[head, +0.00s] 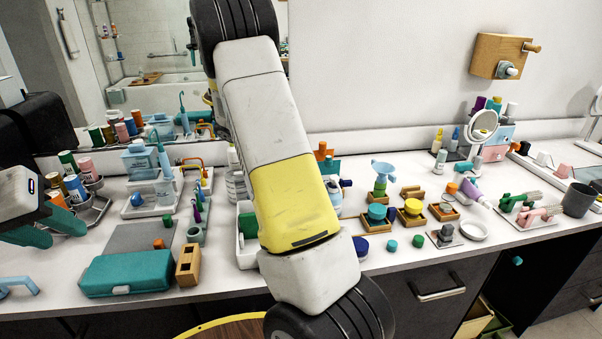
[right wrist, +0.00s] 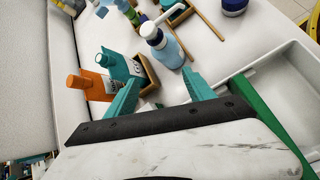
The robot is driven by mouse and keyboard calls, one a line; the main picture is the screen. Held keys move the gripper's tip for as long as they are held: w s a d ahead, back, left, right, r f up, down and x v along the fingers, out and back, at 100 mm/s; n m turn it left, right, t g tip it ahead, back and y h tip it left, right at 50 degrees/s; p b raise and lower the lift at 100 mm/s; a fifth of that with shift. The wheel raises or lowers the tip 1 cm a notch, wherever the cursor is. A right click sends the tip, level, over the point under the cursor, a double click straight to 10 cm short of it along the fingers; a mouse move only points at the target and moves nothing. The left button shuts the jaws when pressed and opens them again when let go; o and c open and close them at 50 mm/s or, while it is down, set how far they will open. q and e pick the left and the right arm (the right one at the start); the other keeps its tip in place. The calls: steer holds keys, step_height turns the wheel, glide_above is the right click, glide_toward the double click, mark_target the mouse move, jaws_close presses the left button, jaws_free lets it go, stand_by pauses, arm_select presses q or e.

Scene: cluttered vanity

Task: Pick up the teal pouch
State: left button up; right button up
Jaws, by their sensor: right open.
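The teal pouch (head: 128,272) lies flat at the front left of the counter in the head view, with a small pale clasp on its front. My left gripper (head: 66,236) is at the left edge, above and to the left of the pouch. Its teal fingers are apart and hold nothing visible. My right gripper (right wrist: 160,95) shows in the right wrist view, with teal fingers spread and nothing between them. It is hidden in the head view, where my right arm crosses the middle. The pouch is not in the right wrist view.
A wooden block (head: 188,265) stands right of the pouch, and a grey mat (head: 138,238) lies behind it. A rack of rolled items (head: 92,203) is behind the left gripper. A blue pump bottle (right wrist: 163,48) and white tray (right wrist: 290,70) are near the right gripper.

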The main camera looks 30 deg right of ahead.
mark_target(328, 175)
steer(key=w+d+f+n+h, duration=0.2)
steer(key=w+h, duration=0.1)
steer(key=w+d+f+n+h, duration=0.1)
steer(key=w+d, duration=0.1)
steer(key=shift+w+f+n+h, duration=0.15)
steer(key=shift+f+n+h, duration=0.15)
steer(key=shift+f+n, duration=0.1)
steer(key=shift+d+f, duration=0.1)
steer(key=shift+d, duration=0.2)
steer(key=x, duration=0.7)
steer(key=shift+d, duration=0.2)
steer(key=c, duration=1)
